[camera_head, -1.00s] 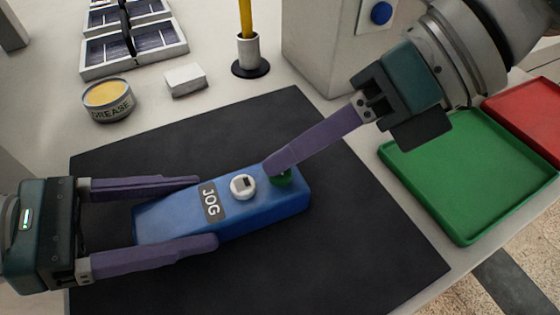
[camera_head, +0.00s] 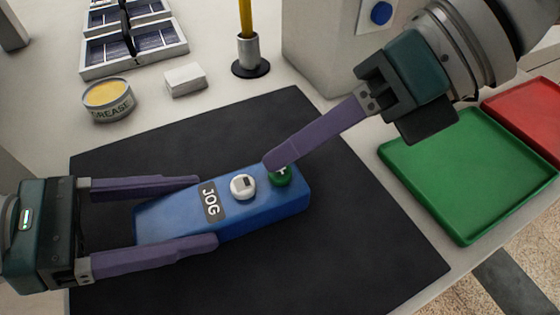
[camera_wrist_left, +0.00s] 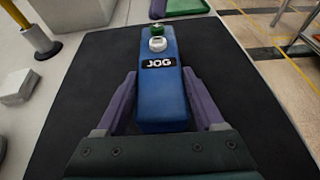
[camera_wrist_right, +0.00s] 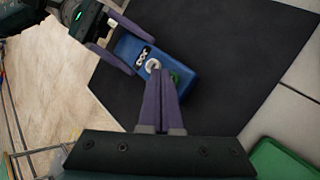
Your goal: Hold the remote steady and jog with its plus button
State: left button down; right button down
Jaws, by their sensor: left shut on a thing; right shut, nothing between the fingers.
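The blue remote (camera_head: 262,213) with a JOG label lies on the black mat. It has a white button (camera_head: 243,186) with a dark mark and a green button (camera_head: 280,178) with a partly visible plus sign near its right end. My left gripper (camera_head: 207,211) is shut on the remote, one finger along each long side; the left wrist view shows the remote (camera_wrist_left: 162,100) between both fingers. My right gripper (camera_head: 270,163) is shut and empty, its tips at the green button's far edge and partly hiding it. I cannot tell whether they touch the button.
The black mat (camera_head: 340,260) is clear around the remote. Behind it are a grease tin (camera_head: 108,103), a white block (camera_head: 185,80), a compartment tray (camera_head: 135,65) and a yellow rod in a holder (camera_head: 248,52). Green (camera_head: 465,180) and red (camera_head: 530,115) trays are at right.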

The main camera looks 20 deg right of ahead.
jog(key=shift+r, duration=0.3)
jog(key=shift+r, duration=2.5)
